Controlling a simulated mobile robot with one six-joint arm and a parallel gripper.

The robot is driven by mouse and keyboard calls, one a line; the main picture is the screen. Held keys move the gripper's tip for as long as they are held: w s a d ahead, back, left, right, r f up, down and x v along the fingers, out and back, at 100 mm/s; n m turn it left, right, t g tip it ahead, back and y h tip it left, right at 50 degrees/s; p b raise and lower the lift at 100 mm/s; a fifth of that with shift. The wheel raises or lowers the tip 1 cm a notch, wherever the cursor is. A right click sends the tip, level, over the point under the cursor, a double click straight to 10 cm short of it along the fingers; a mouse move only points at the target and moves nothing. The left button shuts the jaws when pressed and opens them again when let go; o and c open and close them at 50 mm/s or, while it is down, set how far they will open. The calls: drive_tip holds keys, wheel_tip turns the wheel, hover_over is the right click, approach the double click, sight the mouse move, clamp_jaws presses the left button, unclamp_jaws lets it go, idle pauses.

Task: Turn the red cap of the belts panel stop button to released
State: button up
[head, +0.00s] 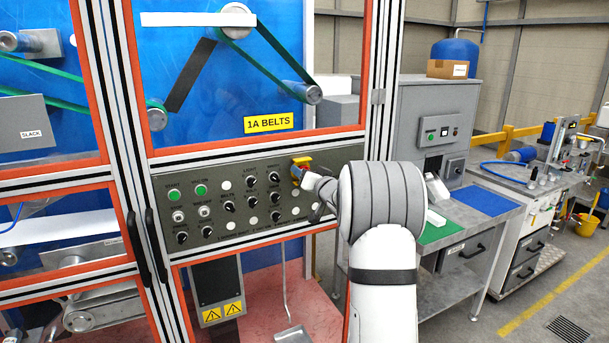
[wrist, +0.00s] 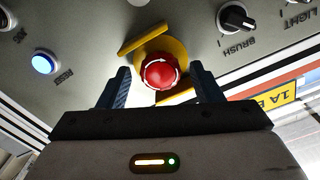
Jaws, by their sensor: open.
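The stop button's red cap (wrist: 160,72) shows in the wrist view with white arrows on its face. It sits in a yellow surround (wrist: 177,47) on the grey belts panel (wrist: 95,25). My gripper (wrist: 161,81) is open, with one blue finger on each side of the cap. Gaps show between the fingers and the cap; whether the tips reach its depth is hard to tell.
A black BRUSH knob (wrist: 235,17) and a lit blue button (wrist: 43,64) flank the stop button in the wrist view. More knobs and green buttons (head: 201,190) fill the panel. An orange-edged frame post (head: 382,80) stands close to my arm. A workbench (head: 475,225) is at the right.

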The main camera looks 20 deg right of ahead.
drive_tip(key=s+b, duration=0.2)
drive_tip(key=s, duration=0.5)
drive_tip(key=shift+d, duration=0.1)
drive_tip(key=w+n, duration=0.5)
drive_tip(key=w, duration=0.2)
idle(0.5)
drive_tip(key=shift+a, duration=0.2)
drive_tip(key=shift+c, duration=0.5)
